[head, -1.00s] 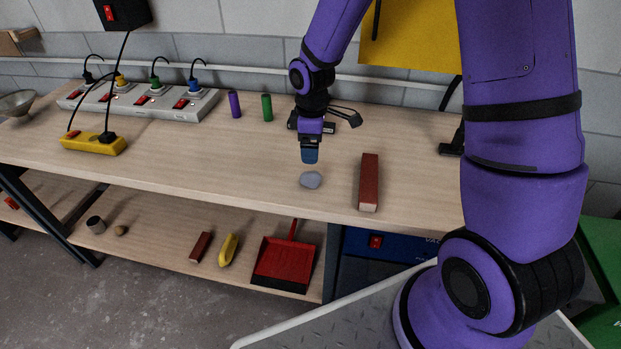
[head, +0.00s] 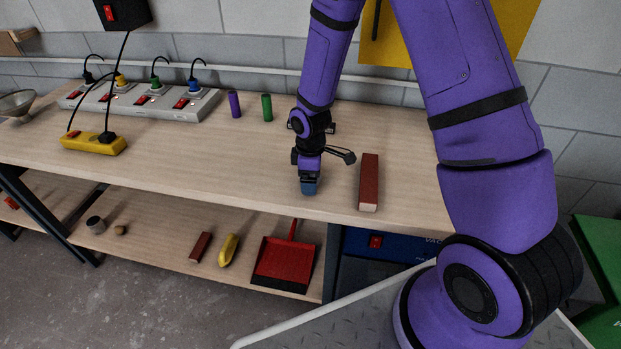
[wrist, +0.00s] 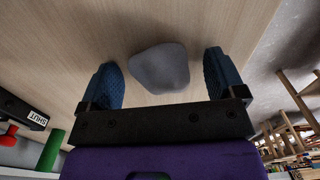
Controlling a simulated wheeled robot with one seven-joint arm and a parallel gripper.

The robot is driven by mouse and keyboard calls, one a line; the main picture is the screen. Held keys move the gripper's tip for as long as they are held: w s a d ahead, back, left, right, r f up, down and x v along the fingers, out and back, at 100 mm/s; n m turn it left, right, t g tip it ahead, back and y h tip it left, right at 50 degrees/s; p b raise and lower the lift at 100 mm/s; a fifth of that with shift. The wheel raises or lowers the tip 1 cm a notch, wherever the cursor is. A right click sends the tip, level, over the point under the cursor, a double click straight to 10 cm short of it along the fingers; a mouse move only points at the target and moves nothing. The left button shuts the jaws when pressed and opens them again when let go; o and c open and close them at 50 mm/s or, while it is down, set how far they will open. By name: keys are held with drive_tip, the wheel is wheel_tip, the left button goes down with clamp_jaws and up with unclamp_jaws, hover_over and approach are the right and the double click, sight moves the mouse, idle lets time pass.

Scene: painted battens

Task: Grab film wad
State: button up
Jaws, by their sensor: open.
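The film wad (wrist: 160,68) is a smooth, rounded grey lump on the pale wooden bench top. In the wrist view it lies between the two blue fingertips of my gripper (wrist: 163,80), with a gap showing on each side. In the head view my gripper (head: 309,188) points down near the bench's front edge and hides the wad. My gripper is open and holds nothing.
A dark red batten (head: 369,182) lies just right of my gripper on the bench (head: 190,155). A purple cylinder (head: 235,104) and a green cylinder (head: 267,107) stand farther back. A power strip (head: 140,102) lies at the back left.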

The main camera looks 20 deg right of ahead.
drive_tip(key=shift+c, duration=0.5)
drive_tip(key=c, duration=0.9)
